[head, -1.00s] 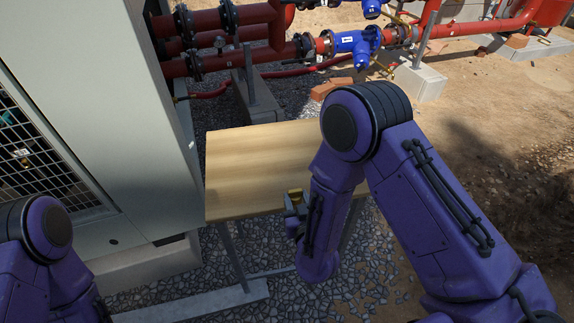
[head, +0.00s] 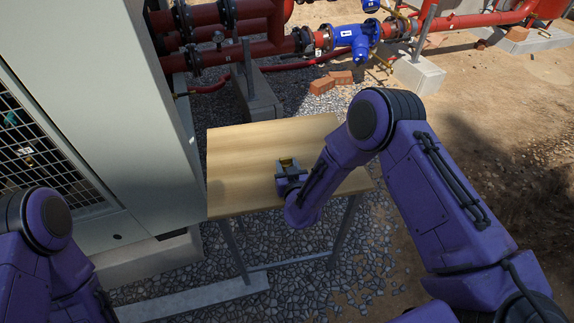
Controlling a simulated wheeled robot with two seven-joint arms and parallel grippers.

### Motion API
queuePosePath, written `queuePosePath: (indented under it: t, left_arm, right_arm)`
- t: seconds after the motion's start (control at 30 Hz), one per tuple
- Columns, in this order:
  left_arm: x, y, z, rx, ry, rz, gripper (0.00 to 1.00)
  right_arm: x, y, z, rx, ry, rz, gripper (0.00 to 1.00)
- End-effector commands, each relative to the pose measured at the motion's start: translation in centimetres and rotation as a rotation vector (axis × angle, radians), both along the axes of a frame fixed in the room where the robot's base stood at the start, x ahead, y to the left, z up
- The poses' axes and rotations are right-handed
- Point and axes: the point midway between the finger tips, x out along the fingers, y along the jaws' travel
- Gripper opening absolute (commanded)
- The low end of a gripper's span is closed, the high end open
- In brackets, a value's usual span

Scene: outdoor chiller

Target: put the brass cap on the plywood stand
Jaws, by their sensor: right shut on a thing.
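The plywood stand (head: 238,165) is a light wooden top on grey metal legs, in the middle of the head view. My right gripper (head: 287,166) is over the right half of the stand top, shut on the small brass cap (head: 286,161). The cap shows as a dark yellow piece between the fingers. I cannot tell whether the cap touches the wood. My left arm shows at the lower left, but its gripper is out of view.
A large grey chiller cabinet (head: 115,120) stands close to the left of the stand. Red pipes (head: 235,48) with a blue valve (head: 355,38) run behind it. Bricks (head: 325,84) lie on the ground at the back. The left part of the stand top is bare.

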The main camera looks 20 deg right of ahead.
Motion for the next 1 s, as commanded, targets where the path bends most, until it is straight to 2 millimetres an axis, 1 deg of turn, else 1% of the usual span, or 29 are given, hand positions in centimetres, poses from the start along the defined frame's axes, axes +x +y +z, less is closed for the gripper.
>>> queuePosePath:
  t: [0.1,0.13,0.17,0.2,0.43,0.5,0.57,0.67,0.8,0.9,1.0]
  left_arm:
    - [0.0,0.0,-0.3,0.000,0.000,0.000,0.85]
    - [0.0,0.0,-0.2,0.000,0.000,0.000,0.85]
    - [0.0,0.0,-0.2,0.000,0.000,0.000,0.85]
    - [0.0,0.0,-0.2,0.000,0.000,0.000,0.85]
    - [0.0,0.0,-0.2,0.000,0.000,0.000,0.85]
    - [0.0,0.0,0.1,0.000,0.000,0.000,0.85]
    - [0.0,0.0,-0.2,0.000,0.000,0.000,0.85]
    - [0.0,0.0,-0.5,0.000,0.000,0.000,0.85]
    - [0.0,0.0,-1.1,0.000,0.000,0.000,0.85]
    - [0.0,0.0,-1.5,0.000,0.000,0.000,0.85]
    - [0.0,0.0,-1.7,0.000,0.000,0.000,0.85]
  right_arm:
    - [0.0,0.0,-0.3,0.000,-0.001,0.000,0.04]
    - [0.0,0.0,-0.2,0.000,0.000,0.000,0.52]
    - [0.0,0.0,-0.2,0.000,0.000,0.000,0.62]
    - [0.0,0.0,-0.2,0.000,0.000,0.000,0.68]
    - [0.0,0.0,-0.1,0.000,0.000,0.000,0.68]
    - [-0.1,0.0,0.2,0.001,0.000,0.000,0.68]
    - [-0.7,0.2,0.1,0.001,0.001,0.002,0.68]
    - [-2.7,0.4,0.4,-0.001,0.002,0.003,0.68]
    - [-6.3,0.8,1.1,-0.003,0.001,0.004,0.68]
    - [-8.6,1.1,1.7,-0.002,0.001,0.004,0.68]
    - [-10.4,1.3,2.1,-0.001,0.000,0.002,0.68]
